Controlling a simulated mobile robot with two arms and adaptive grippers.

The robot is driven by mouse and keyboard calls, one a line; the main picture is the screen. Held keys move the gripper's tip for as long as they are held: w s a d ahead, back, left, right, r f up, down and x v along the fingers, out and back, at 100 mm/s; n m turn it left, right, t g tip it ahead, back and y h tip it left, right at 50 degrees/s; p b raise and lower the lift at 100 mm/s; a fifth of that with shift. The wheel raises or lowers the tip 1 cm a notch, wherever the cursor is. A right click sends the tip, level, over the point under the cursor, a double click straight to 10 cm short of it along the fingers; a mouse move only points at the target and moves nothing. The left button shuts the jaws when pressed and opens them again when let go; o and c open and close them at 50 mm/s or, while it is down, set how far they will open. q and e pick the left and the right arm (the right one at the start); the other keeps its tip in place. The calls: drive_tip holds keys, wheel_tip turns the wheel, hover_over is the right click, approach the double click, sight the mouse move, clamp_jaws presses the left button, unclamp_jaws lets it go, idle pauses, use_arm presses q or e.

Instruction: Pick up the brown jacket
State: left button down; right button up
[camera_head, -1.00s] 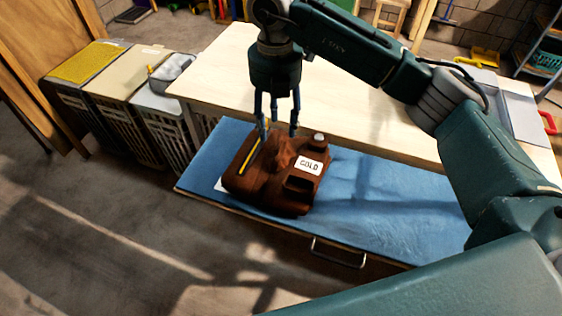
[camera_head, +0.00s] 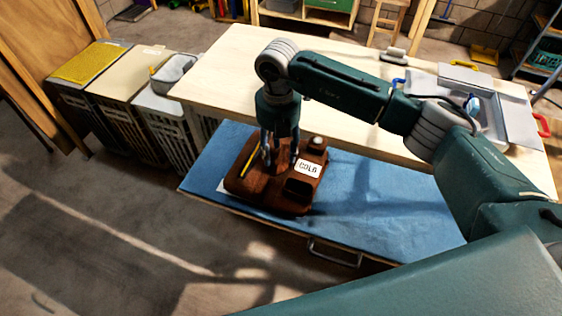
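The brown jacket (camera_head: 262,188) lies folded on the blue cloth (camera_head: 385,210) in front of the table. It has a white label reading COLD and a dark opening at its front right. A yellow strip runs along its left part. My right gripper (camera_head: 280,160) points straight down over the jacket's middle. Its fingers stand apart, with their tips low at the jacket; whether they touch it is hard to see. The gripper hides the back middle of the jacket. My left gripper is not in view.
A pale wooden table (camera_head: 235,75) stands behind, with a grey case (camera_head: 480,95) at its right end. Several hampers stand at the left, one with a grey basket (camera_head: 175,72) on top. The blue cloth is clear to the jacket's right. A metal handle (camera_head: 335,252) sits at the front edge.

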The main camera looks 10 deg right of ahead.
clamp_jaws()
drive_tip(key=shift+r, duration=0.1)
